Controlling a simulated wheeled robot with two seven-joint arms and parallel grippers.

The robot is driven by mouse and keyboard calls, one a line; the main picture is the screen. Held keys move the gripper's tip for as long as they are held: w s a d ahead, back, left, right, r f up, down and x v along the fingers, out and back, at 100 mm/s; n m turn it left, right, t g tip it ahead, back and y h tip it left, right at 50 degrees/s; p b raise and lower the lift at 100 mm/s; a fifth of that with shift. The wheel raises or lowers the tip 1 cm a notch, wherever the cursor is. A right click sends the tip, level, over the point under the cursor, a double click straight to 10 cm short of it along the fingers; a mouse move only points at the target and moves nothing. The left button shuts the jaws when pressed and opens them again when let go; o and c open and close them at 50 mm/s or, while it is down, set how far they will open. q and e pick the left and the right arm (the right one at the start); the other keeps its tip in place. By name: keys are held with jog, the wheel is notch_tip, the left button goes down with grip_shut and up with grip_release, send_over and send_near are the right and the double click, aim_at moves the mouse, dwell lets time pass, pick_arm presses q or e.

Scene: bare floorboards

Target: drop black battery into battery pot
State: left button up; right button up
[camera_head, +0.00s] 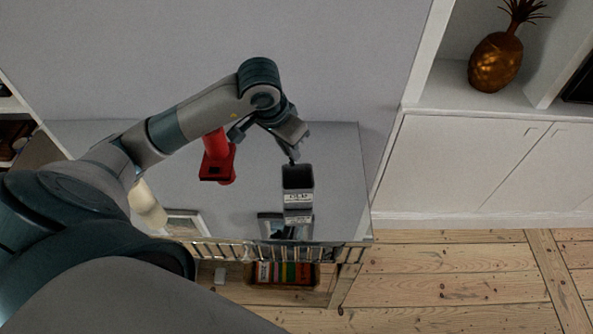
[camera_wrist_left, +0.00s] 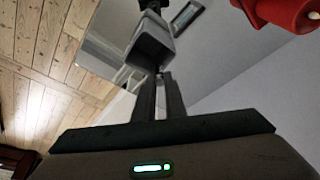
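The battery pot (camera_head: 298,196) is a dark grey, open-topped square box with a pale label, standing on the glossy table. It also shows in the left wrist view (camera_wrist_left: 151,54), just beyond the fingertips. My left gripper (camera_head: 294,153) is above the pot's back rim, pointing down. In the left wrist view its two fingers (camera_wrist_left: 160,76) are close together, with a small dark piece at their tips. This looks like the black battery (camera_wrist_left: 160,70), mostly hidden by the fingers. My right gripper is not in view.
A red device (camera_head: 217,158) stands on the table left of the pot. The table (camera_head: 343,180) is clear right of the pot.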

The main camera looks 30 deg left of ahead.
pick_arm(q)
jog(key=o, duration=0.4)
jog(key=shift+o, duration=0.2)
jog(key=shift+r, duration=0.1)
jog(key=d+b+v, duration=0.1)
jog(key=b+v, duration=0.2)
jog(key=v, duration=1.4)
jog(key=shift+a, duration=0.45)
jog(key=shift+s, duration=0.1)
